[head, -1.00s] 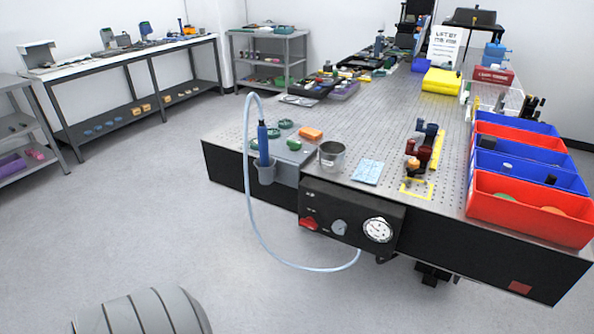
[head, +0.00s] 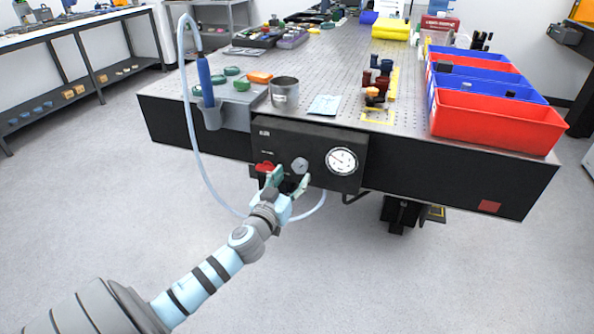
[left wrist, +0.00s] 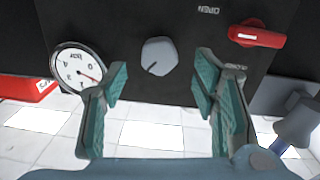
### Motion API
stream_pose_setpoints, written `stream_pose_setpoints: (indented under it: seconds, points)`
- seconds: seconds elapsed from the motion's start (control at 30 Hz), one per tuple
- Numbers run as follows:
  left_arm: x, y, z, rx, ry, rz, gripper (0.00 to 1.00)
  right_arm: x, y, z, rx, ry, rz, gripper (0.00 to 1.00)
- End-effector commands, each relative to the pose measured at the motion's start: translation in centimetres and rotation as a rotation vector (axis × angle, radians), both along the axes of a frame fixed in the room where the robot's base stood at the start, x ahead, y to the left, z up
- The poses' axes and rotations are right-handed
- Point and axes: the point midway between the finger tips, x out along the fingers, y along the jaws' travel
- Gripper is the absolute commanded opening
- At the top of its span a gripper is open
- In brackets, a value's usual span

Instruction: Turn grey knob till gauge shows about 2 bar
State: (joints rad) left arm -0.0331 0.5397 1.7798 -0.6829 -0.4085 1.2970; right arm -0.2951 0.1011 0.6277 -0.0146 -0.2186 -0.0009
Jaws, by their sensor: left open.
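The grey knob (head: 299,166) sits on the black front panel (head: 262,142), between a red lever handle (head: 265,167) and the round white gauge (head: 342,161). My left gripper (head: 286,182) is open and empty just in front of the panel, by the knob. In the left wrist view, which is upside down, the knob (left wrist: 158,55) lies beyond and between the open fingers (left wrist: 160,84), apart from them. The gauge (left wrist: 80,67) is at the left there, partly behind a finger; its needle shows, but I cannot read the value surely. The red handle (left wrist: 257,34) is at the right.
A blue tool (head: 205,80) with a pale hose (head: 189,120) stands in a grey holder; the hose loops down behind my left gripper. A metal cup (head: 284,92) and red and blue bins (head: 497,122) stand on the perforated table. Floor in front is clear.

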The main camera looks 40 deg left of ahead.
Motion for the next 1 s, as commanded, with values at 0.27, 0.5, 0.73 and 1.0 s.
stream_pose_setpoints:
  seconds: [0.27, 0.5, 0.73, 1.0]
  points:
    - [3.9, 1.1, 0.0, -0.002, 0.000, 0.000, 0.54, 0.0, 0.2, 0.2, 0.003, 0.000, -0.003, 0.40]
    - [4.1, 1.1, -0.1, -0.001, 0.002, -0.001, 0.54, 0.0, 0.3, 0.2, 0.004, 0.001, -0.003, 0.40]
    - [4.0, 1.1, -0.1, -0.001, 0.002, -0.001, 0.21, 0.0, 0.3, 0.2, 0.004, 0.001, -0.003, 0.40]
    - [4.0, 1.1, 0.1, 0.102, 0.038, -0.001, 0.06, 0.0, 0.3, 0.6, 0.005, 0.002, -0.004, 0.40]
